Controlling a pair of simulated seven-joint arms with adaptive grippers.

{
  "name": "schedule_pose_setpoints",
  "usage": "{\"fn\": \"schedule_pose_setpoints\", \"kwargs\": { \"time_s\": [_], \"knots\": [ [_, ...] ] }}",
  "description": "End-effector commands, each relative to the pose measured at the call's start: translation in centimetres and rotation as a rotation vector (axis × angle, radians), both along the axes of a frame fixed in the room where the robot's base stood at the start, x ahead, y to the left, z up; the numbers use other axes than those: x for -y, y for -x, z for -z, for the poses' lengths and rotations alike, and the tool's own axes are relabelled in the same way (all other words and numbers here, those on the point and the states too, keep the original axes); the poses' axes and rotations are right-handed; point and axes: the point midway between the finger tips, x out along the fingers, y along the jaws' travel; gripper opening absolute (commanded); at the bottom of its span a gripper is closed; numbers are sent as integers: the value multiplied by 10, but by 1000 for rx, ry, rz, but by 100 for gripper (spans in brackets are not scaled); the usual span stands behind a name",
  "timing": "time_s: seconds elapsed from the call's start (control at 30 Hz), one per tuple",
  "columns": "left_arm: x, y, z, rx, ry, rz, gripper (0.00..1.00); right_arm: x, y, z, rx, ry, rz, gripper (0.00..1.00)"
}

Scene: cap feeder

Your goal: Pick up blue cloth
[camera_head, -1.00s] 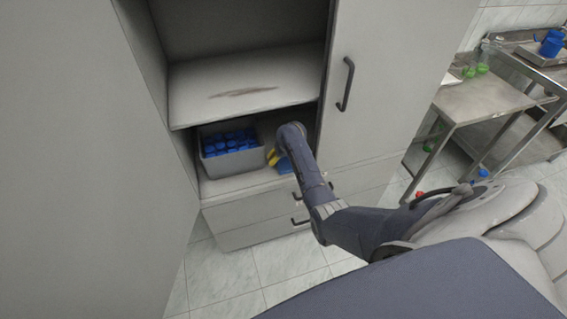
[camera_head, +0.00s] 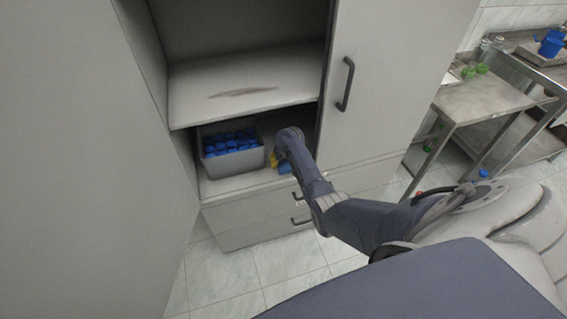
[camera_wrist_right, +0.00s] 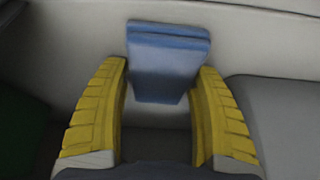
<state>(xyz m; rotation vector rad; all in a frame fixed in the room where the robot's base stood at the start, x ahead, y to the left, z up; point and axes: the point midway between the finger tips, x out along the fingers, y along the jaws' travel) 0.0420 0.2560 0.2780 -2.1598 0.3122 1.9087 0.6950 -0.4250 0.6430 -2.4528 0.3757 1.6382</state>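A folded blue cloth (camera_wrist_right: 168,60) shows in the right wrist view, lying between and just beyond the tips of my right gripper (camera_wrist_right: 162,75). The yellow fingers stand apart on either side of it; the right finger is close to the cloth, and I cannot tell whether it touches. In the head view my right gripper (camera_head: 274,160) is on the lower cabinet shelf, mostly hidden by my arm. A small part of the cloth (camera_head: 285,167) shows beside it. My left gripper is not in view.
A grey bin (camera_head: 234,163) with several blue items stands left of my right gripper on the shelf. An upper shelf (camera_head: 245,90) is above. A cabinet door with a handle (camera_head: 345,84) is on the right. Drawers (camera_head: 262,222) are below. A metal table (camera_head: 478,100) stands farther right.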

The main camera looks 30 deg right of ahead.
Motion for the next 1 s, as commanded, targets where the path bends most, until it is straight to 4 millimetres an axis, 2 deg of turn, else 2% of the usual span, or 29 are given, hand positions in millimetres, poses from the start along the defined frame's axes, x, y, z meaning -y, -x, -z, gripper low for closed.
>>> {"fn": "schedule_pose_setpoints", "kwargs": {
  "time_s": [0.03,0.2,0.73,0.87,1.0],
  "knots": [
    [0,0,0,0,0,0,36,0,0,0,0,0,0,57],
    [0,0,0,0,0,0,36,0,0,0,0,0,0,37],
    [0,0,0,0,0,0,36,-2,4,-7,1,-1,1,37],
    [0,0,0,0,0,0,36,-2,3,-25,5,-1,1,37],
    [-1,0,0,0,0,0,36,-2,3,-57,5,-1,0,37]
  ]
}}
